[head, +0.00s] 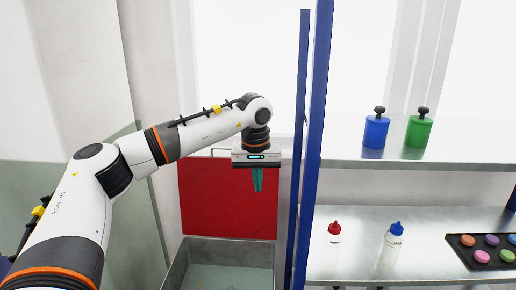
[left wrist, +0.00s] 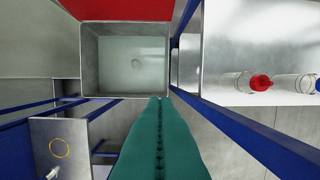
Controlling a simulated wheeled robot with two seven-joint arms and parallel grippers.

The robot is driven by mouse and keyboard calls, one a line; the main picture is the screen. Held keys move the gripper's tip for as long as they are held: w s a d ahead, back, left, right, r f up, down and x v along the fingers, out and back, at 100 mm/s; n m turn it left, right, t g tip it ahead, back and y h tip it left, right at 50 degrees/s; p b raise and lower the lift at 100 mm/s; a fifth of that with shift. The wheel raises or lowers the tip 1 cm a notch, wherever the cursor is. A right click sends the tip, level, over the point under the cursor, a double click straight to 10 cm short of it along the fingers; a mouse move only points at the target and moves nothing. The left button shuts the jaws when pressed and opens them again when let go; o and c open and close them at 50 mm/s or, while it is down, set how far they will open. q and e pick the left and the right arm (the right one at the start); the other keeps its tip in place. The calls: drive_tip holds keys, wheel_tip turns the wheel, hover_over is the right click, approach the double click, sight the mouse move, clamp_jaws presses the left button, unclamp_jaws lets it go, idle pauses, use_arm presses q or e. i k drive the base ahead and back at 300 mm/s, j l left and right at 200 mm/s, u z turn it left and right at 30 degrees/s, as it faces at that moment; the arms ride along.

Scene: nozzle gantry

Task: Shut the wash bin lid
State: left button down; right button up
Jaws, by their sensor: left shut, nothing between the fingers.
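The wash bin (head: 228,247) is a grey metal basin at the bottom middle of the head view. Its red lid (head: 225,205) stands upright at the back of the bin, so the bin is open. In the left wrist view the open bin (left wrist: 88,60) shows from above, with a drain in its floor and the red lid (left wrist: 115,9) along its far edge. My left gripper (head: 257,187) is shut and empty, its teal fingers pointing down in front of the lid in the head view. The fingers (left wrist: 158,105) also show in the left wrist view. My right gripper is in neither view.
Blue posts (head: 302,150) stand just right of the bin. Beyond them, a lower shelf (head: 355,230) holds a red-capped bottle (head: 333,236), a blue-capped bottle (head: 391,245) and a dark tray (head: 463,256) of coloured pucks. Blue (head: 376,132) and green (head: 418,132) containers stand on the upper shelf.

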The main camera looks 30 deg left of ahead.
sight(217, 199)
drive_tip(key=i+j, duration=0.85)
drive_tip(key=i, duration=0.1)
